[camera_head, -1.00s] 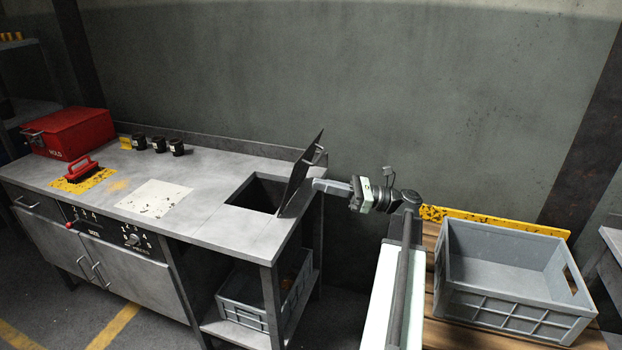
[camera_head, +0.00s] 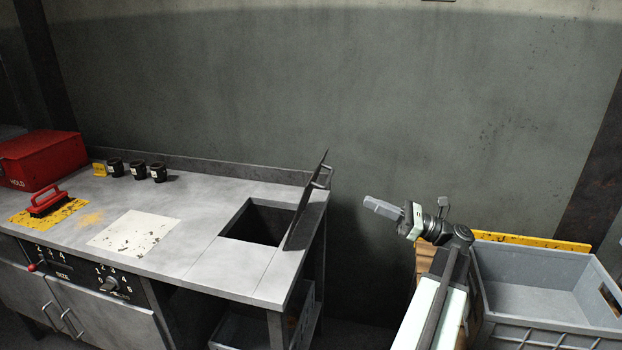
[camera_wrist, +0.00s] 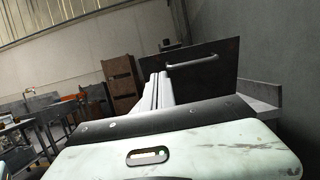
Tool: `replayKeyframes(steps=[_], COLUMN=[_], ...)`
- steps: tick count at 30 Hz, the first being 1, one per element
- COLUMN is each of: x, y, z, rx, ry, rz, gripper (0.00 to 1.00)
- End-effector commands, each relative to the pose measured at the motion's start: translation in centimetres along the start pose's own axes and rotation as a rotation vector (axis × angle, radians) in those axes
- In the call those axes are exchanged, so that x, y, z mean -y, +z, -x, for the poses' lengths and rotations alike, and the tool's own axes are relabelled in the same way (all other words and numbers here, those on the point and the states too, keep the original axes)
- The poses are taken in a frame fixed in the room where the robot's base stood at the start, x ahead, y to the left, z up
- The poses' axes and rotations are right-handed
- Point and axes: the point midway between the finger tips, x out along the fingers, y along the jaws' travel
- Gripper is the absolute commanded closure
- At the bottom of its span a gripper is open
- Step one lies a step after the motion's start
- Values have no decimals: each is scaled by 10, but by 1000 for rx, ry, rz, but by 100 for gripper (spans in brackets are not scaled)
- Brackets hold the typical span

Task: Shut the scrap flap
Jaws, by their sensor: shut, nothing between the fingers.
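The scrap flap (camera_head: 306,205) is a dark plate standing open, tilted steeply up at the right edge of a square hole (camera_head: 258,222) in the grey bench top. A bar handle (camera_head: 323,177) is on its outer, right-hand face. My gripper (camera_head: 368,203) is shut and empty, to the right of the flap and apart from it, beyond the bench's right end. In the wrist view the flap (camera_wrist: 205,68) stands ahead with its pale handle (camera_wrist: 193,61) near the top, and my closed fingers (camera_wrist: 158,88) point towards it.
A grey crate (camera_head: 480,290) stands on a wooden pallet at right. The bench (camera_head: 195,240) carries a red box (camera_head: 40,158), a red-handled brush (camera_head: 47,200), black cups (camera_head: 137,169) and a white worn plate (camera_head: 133,233). Another crate sits under the bench. The gap between flap and gripper is clear.

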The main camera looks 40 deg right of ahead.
Motion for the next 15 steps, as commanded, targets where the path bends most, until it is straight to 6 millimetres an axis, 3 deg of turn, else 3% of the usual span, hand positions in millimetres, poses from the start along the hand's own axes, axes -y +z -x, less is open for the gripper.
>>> replayKeyframes(steps=[8,15], x=[0,-2], y=[1,4], z=[-8,-54], rx=[0,-1], ry=[-1,1], rz=[0,-1], gripper=[100,100])
